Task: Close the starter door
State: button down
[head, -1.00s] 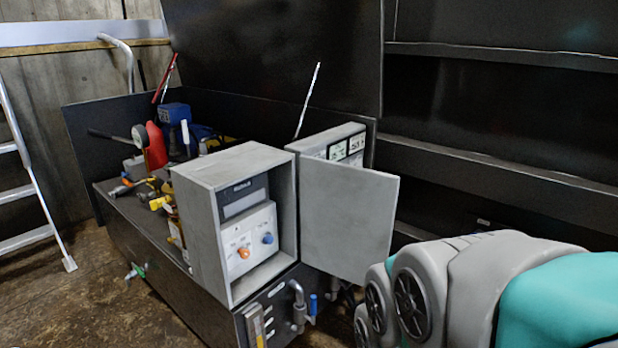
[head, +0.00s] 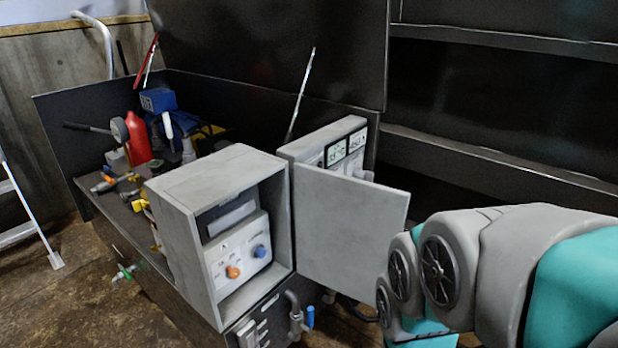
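The starter box (head: 216,181) is a grey open-fronted cabinet on the black machine. Inside it a white panel (head: 240,262) carries an orange knob and a blue knob. Its grey door (head: 346,225) stands wide open, swung out to the right of the box from the box's right edge. My arm (head: 490,265) shows at the lower right, grey and teal, to the right of the door. My gripper is not in view, so its state and any contact with the door do not show.
Behind the door stands a grey box with displays (head: 345,148). Pipes and a blue-handled valve (head: 310,317) project below the box. A ladder (head: 25,222) stands at far left, with open floor beside it.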

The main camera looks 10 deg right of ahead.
aim_at(346, 225)
jog(key=l+u, duration=0.35)
jog(key=l, duration=0.35)
jog(key=l+u, duration=0.3)
jog(key=l, duration=0.4)
jog(key=l+u, duration=0.35)
jog(key=l, duration=0.35)
jog(key=k+j, duration=0.05)
